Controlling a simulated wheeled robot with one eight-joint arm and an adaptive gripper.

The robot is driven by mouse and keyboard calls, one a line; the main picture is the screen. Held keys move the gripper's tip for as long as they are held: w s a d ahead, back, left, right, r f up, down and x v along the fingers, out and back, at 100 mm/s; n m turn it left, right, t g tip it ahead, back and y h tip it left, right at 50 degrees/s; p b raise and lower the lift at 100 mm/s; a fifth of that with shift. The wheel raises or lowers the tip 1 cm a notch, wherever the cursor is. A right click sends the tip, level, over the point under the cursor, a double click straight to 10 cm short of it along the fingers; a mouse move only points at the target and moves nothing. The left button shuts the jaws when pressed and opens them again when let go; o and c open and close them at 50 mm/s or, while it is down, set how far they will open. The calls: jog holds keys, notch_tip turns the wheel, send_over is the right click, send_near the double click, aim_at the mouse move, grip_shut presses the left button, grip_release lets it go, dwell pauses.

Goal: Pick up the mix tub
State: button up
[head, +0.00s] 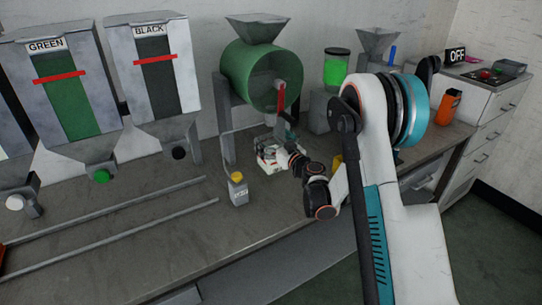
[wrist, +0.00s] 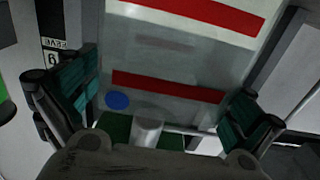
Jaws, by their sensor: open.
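A pale tub-like container (head: 266,162), which I take to be the mix tub, sits on the bench below the green drum; my gripper and wrist partly hide it. My gripper (head: 279,146) is right at it in the head view. In the wrist view my gripper (wrist: 165,95) is open, with one teal-padded finger on each side. A pale surface with two red bands (wrist: 170,62) and a blue round spot fills the space between and beyond the fingers. I cannot tell whether either finger touches it.
The green drum (head: 252,78) on its grey stand rises close behind my gripper. A small bottle with a yellow cap (head: 238,190) stands to the left. Hoppers marked GREEN (head: 65,95) and BLACK (head: 157,75) stand farther left. Two rails (head: 120,232) lie on the bench.

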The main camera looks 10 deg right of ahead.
jog(key=c, duration=2.1)
